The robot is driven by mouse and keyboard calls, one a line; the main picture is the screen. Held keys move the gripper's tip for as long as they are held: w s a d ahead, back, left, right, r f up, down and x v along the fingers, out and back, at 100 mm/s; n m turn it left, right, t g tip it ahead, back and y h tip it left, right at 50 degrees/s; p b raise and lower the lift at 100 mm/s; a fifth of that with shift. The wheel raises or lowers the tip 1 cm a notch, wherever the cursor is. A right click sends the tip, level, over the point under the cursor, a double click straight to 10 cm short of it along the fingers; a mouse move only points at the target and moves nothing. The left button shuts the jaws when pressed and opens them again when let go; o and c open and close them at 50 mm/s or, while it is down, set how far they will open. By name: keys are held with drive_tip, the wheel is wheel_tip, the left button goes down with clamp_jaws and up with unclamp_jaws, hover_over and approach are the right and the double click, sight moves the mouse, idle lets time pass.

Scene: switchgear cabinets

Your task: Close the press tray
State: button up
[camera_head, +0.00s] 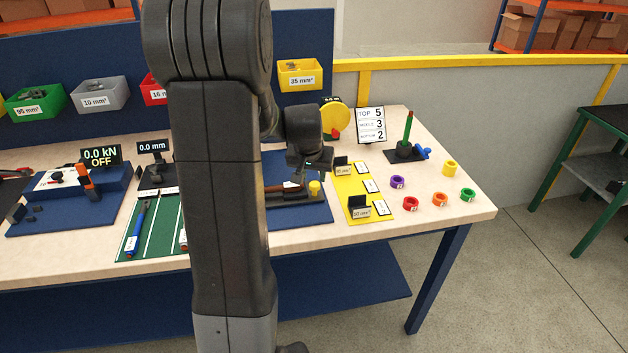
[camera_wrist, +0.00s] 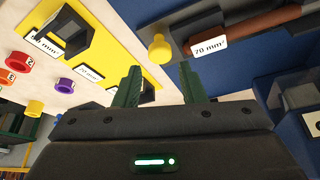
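A dark tray (camera_head: 290,199) with a yellow knob (camera_head: 314,188) at its right end sits on the blue mat right of my arm; it looks like the press tray. A brown bar and a "70 mm²" label lie on it. My arm hides its left part. In the wrist view the tray (camera_wrist: 228,22), its yellow knob (camera_wrist: 160,47) and the label (camera_wrist: 208,47) show at the top. My gripper (camera_wrist: 160,82) is open and empty, its two green fingers apart. The knob appears just beyond the gap between the fingertips, not gripped. In the head view my gripper (camera_head: 306,172) is above the tray.
A yellow mat (camera_head: 373,207) with dark holders and labels lies right of the tray. Several coloured rings (camera_head: 440,199) and a stand with a green post (camera_head: 407,135) are farther right. A yellow disc (camera_head: 335,120) stands behind. A press-like unit (camera_head: 70,183) reads "0.0 kN OFF" at left.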

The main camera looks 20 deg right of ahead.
sight(315, 184)
drive_tip(key=shift+x, duration=2.5)
